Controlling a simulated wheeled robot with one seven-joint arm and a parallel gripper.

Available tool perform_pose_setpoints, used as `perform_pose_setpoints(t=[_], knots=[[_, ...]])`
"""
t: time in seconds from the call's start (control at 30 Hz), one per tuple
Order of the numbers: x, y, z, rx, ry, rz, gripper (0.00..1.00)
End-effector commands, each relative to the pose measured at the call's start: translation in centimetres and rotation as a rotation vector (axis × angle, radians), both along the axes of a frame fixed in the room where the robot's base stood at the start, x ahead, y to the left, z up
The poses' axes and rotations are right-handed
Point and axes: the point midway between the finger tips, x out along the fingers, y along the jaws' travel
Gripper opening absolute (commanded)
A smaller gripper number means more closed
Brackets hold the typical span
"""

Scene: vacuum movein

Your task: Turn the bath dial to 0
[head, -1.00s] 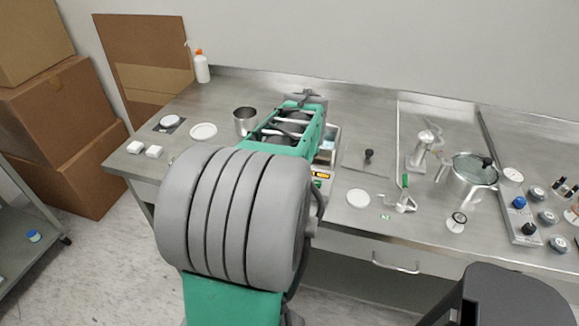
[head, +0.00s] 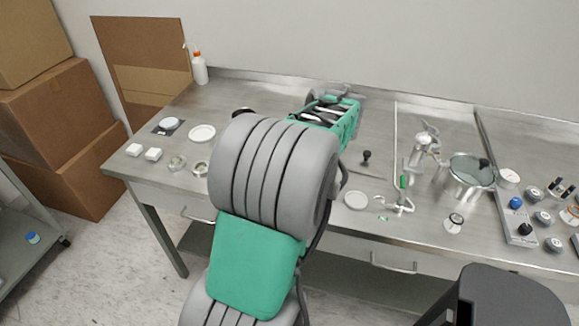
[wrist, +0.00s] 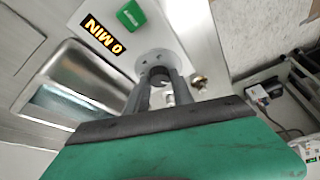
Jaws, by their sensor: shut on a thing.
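In the wrist view the bath's panel (wrist: 185,62) is close in front of my gripper (wrist: 157,80). My gripper is shut on the bath dial (wrist: 160,75), a small dark knob on a round grey plate, with one finger on each side. The orange display (wrist: 103,40) beside it reads "0 MIN", upside down in this view. A green switch (wrist: 131,15) is beyond the display. The bath's steel basin (wrist: 75,90) is at the left. In the head view my arm hides the bath, the dial and the gripper.
The steel bench (head: 378,125) also holds a lidded pot (head: 465,180), a white disc (head: 356,200), a metal stand with a green handle (head: 403,183) and several knobs at the right. A dark stool (head: 505,295) stands in front at the right.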

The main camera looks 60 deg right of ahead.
Motion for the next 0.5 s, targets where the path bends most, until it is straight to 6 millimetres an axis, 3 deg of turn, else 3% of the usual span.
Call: perform_pose_setpoints(t=[0.47, 0.5], knots=[[-0.01, -0.02, 0.01, 0.0, 0.0, 0.016, 0.0], [-0.01, -0.02, 0.01, 0.0, 0.0, 0.016, 0.3]])
